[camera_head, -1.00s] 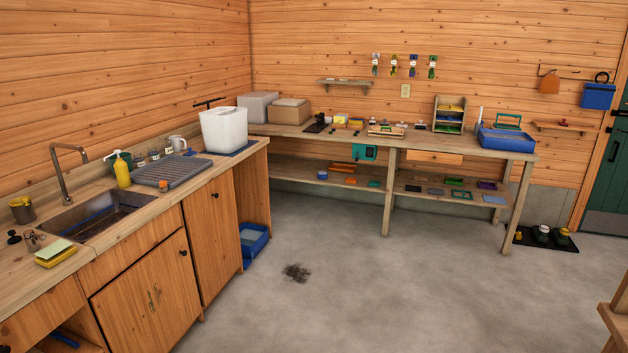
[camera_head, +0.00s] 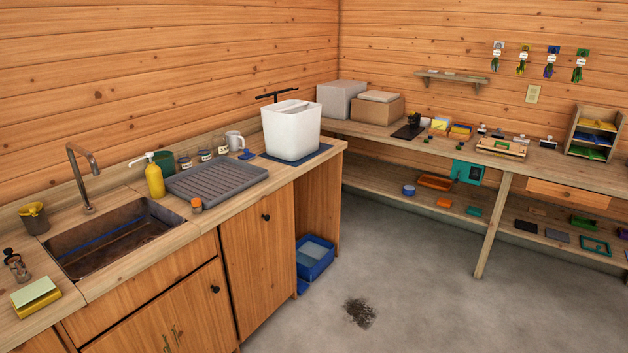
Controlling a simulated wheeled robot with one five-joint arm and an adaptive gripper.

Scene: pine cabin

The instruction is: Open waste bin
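No thing in view is clearly marked as the waste bin. A white, slightly tapered container (camera_head: 291,131) stands upright on a dark blue mat (camera_head: 326,150) at the far end of the counter; I cannot tell whether its top is lidded or open. A blue open-topped bin (camera_head: 314,262) with a pale inside stands on the floor in the open bay below it. A wooden cabinet door (camera_head: 256,262) with a black knob is shut beside that bay. What is behind the door is hidden. My gripper is not in view.
The counter (camera_head: 212,220) holds a sink (camera_head: 120,240), a grey drying tray (camera_head: 217,180), and a yellow bottle (camera_head: 154,178). A workbench (camera_head: 400,138) with boxes and small items runs along the back wall. The concrete floor is open, with a dark smudge (camera_head: 360,312).

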